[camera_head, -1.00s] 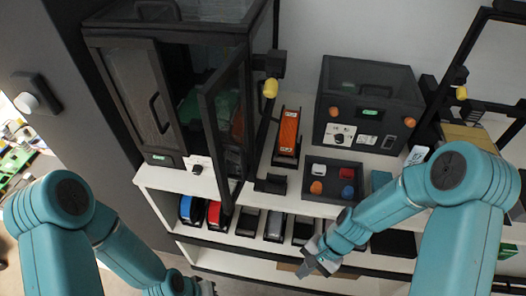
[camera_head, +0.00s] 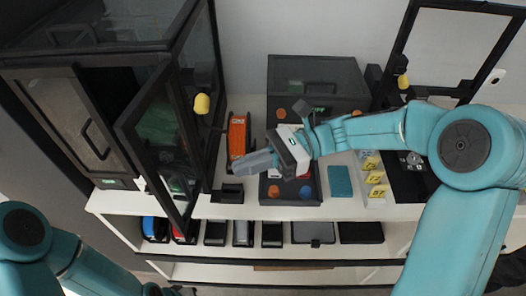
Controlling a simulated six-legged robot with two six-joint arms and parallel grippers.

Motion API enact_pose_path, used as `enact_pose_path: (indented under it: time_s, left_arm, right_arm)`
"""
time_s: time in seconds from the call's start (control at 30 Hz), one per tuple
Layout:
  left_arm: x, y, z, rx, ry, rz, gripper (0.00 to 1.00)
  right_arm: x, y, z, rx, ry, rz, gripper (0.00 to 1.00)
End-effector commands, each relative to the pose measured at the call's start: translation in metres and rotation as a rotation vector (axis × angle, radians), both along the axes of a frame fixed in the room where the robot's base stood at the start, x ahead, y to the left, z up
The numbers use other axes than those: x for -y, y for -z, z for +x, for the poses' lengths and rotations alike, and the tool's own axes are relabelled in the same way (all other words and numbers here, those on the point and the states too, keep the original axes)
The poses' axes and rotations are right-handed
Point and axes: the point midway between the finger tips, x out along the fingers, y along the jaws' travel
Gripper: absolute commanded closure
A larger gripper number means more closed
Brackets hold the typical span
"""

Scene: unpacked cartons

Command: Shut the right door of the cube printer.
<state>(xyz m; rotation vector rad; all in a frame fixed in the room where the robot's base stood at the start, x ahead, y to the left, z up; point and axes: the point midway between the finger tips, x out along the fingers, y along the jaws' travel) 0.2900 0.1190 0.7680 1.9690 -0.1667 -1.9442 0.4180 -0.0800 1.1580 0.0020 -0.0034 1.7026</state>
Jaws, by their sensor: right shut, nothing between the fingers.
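The cube printer (camera_head: 150,47) is a dark framed enclosure at the left, on a white shelf. Its left door (camera_head: 78,125) looks closed. Green and orange items show dimly inside. My right gripper (camera_head: 240,165) is shut and empty, to the right of the open door and apart from it, in front of an orange device. My left arm is low at the left; only a bit of its gripper (camera_head: 172,290) shows at the bottom edge, too little to read.
The orange device (camera_head: 238,135) stands close beside the printer. A dark lidded box (camera_head: 320,75) and a tray (camera_head: 290,190) of coloured knobs lie behind and under my right wrist. Several items fill the lower shelf.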

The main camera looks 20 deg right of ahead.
Motion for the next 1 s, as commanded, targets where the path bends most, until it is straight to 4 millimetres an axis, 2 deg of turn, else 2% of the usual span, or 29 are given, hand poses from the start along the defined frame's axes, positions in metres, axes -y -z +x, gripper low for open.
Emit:
enact_pose_path:
  time_s: [0.03, 0.2, 0.4, 0.53, 1.0]
  left_arm:
    - [0.0, -0.005, 0.0, 0.0, 0.0, 0.0, 1.0]
    - [0.0, -0.014, 0.0, 0.0, 0.0, 0.0, 1.0]
    - [0.0, -0.021, 0.0, 0.0, 0.0, 0.0, 1.0]
    - [0.0, -0.022, 0.0, 0.0, 0.0, 0.0, 1.0]
    - [0.0, -0.022, 0.0, 0.0, 0.0, 0.0, 1.0]
  right_arm:
    - [-0.012, -0.003, -0.003, -0.003, -0.006, 0.0, 1.0]
    - [-0.046, -0.002, -0.006, -0.002, -0.007, -0.001, 1.0]
    - [-0.07, -0.001, -0.008, -0.001, -0.004, -0.002, 1.0]
    - [-0.076, 0.0, -0.008, -0.001, -0.003, -0.001, 1.0]
    - [-0.077, 0.001, -0.008, 0.0, -0.001, -0.002, 1.0]
